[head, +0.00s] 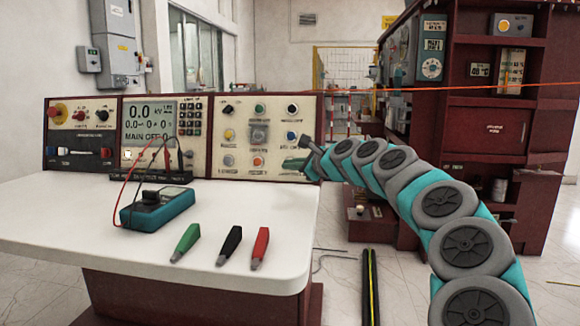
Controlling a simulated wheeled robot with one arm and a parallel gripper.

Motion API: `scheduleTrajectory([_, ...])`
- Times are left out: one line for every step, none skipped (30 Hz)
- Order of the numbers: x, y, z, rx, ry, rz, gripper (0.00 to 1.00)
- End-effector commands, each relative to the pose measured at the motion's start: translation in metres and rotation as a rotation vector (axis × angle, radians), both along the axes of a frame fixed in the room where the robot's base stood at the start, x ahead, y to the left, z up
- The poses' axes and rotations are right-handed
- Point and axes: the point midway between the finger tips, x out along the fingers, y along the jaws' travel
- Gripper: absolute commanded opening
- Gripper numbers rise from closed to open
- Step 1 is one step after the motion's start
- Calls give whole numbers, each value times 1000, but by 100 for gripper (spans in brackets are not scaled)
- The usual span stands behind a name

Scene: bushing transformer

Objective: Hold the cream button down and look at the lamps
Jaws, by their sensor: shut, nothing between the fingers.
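The control panel (264,178) stands upright at the back of the white desk, with rows of small round coloured knobs, buttons or lamps. A pale, cream-looking round one (228,160) is at the lower left of its right section. I cannot tell for sure that it is the cream button. An orange one (258,161) and a blue one (291,135) are nearby. My gripper (297,164) is shut and empty in front of the panel's lower right corner. It hides part of that corner, and I cannot tell whether it touches anything. I cannot tell whether any lamp is lit.
The panel's screen (148,120) reads 0.0 and MAIN OFF. A teal meter (158,211) with leads stands on the white desk (60,222). Green (186,242), black (230,245) and red (260,248) clips lie near its front. A dark red cabinet (480,205) stands behind my arm.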

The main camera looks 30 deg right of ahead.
Motion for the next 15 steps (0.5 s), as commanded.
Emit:
scheduleTrajectory([6,-3,0,2,1,-1,0])
scheduleTrajectory([9,-5,0,3,2,-1,0])
scheduleTrajectory([12,-7,-1,1,3,0,0])
scheduleTrajectory([14,-8,-2,0,4,1,0])
scheduleTrajectory([16,-9,-3,0,4,2,0])
scheduleTrajectory([18,-10,-4,1,4,2,0])
scheduleTrajectory([19,-11,-5,1,4,2,0])
scheduleTrajectory([20,-12,-5,1,4,2,0])
scheduleTrajectory([21,-14,-5,1,3,1,0])
scheduleTrajectory([22,-14,-6,1,2,1,0])
scheduleTrajectory([22,-15,-6,1,2,1,0])
scheduleTrajectory([23,-16,-6,1,1,1,0])
scheduleTrajectory([23,-16,-6,1,1,1,0])
scheduleTrajectory([23,-16,-7,1,1,1,0])
scheduleTrajectory([23,-16,-7,1,1,1,0])
